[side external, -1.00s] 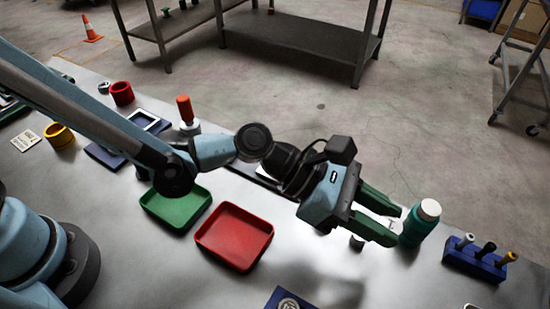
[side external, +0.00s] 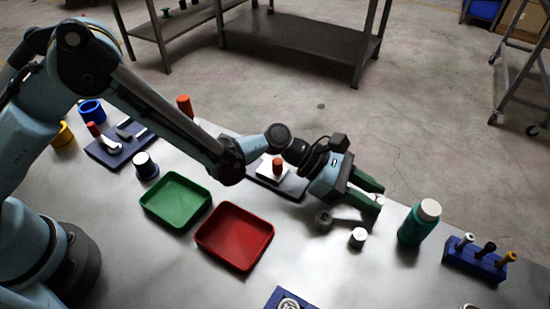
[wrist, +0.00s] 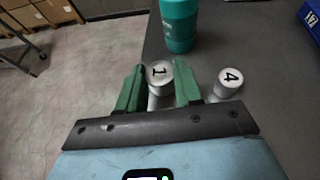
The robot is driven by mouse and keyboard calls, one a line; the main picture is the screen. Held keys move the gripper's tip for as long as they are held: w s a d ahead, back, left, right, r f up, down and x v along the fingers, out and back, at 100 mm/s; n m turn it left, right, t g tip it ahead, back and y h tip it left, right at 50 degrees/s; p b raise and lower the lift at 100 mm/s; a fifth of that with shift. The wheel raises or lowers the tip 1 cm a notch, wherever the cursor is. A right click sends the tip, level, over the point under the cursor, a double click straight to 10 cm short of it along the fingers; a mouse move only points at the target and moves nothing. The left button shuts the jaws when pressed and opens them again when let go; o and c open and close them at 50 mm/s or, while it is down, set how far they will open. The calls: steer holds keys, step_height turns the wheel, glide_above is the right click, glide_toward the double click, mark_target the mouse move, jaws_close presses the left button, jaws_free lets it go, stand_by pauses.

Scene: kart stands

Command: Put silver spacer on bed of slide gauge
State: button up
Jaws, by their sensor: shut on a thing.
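My gripper (side external: 379,197) has green fingers and is shut on a silver cylinder marked 1 (wrist: 159,73), apparently the silver spacer. In the side view the fingers mostly hide it. It is held above the table. A dark blue plate with a pale top and a red knob (side external: 277,166) lies behind my forearm, partly hidden. A blue board (side external: 105,155) with silver parts and a red-knobbed lever lies at the far left. I cannot tell which of these is the slide gauge, and its bed is not clear.
A teal bottle (side external: 415,226) and a blue peg rack (side external: 474,262) stand to the right. Green (side external: 150,212) and red (side external: 203,244) trays lie at the front left.

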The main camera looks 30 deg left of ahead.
steer(key=shift+f, duration=0.35)
steer(key=shift+f, duration=0.15)
steer(key=o, duration=1)
